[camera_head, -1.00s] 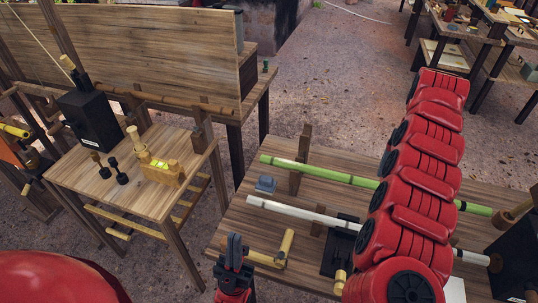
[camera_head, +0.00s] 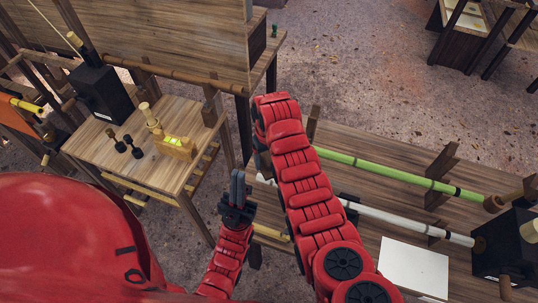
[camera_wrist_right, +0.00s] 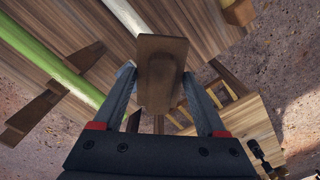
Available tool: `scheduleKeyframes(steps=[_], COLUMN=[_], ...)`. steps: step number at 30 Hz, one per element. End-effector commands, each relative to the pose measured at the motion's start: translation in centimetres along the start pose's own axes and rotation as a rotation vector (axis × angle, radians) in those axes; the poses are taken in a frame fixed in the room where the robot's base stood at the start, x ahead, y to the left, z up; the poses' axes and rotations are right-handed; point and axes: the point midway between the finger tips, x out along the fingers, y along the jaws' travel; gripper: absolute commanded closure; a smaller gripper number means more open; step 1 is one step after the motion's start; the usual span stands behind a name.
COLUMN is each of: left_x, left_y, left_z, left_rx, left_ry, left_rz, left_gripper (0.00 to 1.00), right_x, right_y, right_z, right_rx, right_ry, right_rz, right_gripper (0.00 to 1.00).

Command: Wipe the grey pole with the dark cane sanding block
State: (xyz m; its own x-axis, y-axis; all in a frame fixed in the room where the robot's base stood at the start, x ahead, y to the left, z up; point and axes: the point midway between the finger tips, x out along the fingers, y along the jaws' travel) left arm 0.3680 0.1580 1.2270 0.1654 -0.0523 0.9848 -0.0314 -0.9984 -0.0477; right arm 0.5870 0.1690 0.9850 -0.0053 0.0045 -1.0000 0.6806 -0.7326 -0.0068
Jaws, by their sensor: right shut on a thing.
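The grey pole (camera_head: 407,220), pale and nearly white, lies across the right table. My right arm hides part of it in the head view. The dark brown sanding block (camera_wrist_right: 160,72) is held between the fingers of my right gripper (camera_wrist_right: 161,95). In the right wrist view the pole (camera_wrist_right: 125,16) runs down towards the block and passes out of sight behind it. I cannot tell whether they touch. My right gripper and the block are hidden behind my arm in the head view. My left gripper (camera_head: 237,180) is beside the table's left edge, its fingers together and empty.
A green pole (camera_head: 390,171) lies behind the grey pole on the table (camera_head: 395,145). A white sheet (camera_head: 413,268) and black box (camera_head: 505,245) are at the right. A smaller table (camera_head: 170,190) with a black box and tools stands left.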

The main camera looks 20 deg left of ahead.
Motion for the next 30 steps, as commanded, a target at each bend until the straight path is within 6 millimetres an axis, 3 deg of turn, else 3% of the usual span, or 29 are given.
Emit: scheduleKeyframes(steps=[18, 30], left_x=[-2.8, -2.8], left_y=[0.1, 0.1], left_z=[0.5, 0.5], left_rx=[0.0, 0.0], left_ry=[0.0, 0.0], left_rz=[0.0, 0.0], left_gripper=[1.0, 1.0], right_x=[5.6, 5.8], right_y=[0.2, 0.1], right_z=[-0.1, -0.1], right_rx=[0.002, 0.001], right_ry=[0.003, 0.002], right_rz=[0.002, 0.001], right_gripper=[0.7, 0.7])
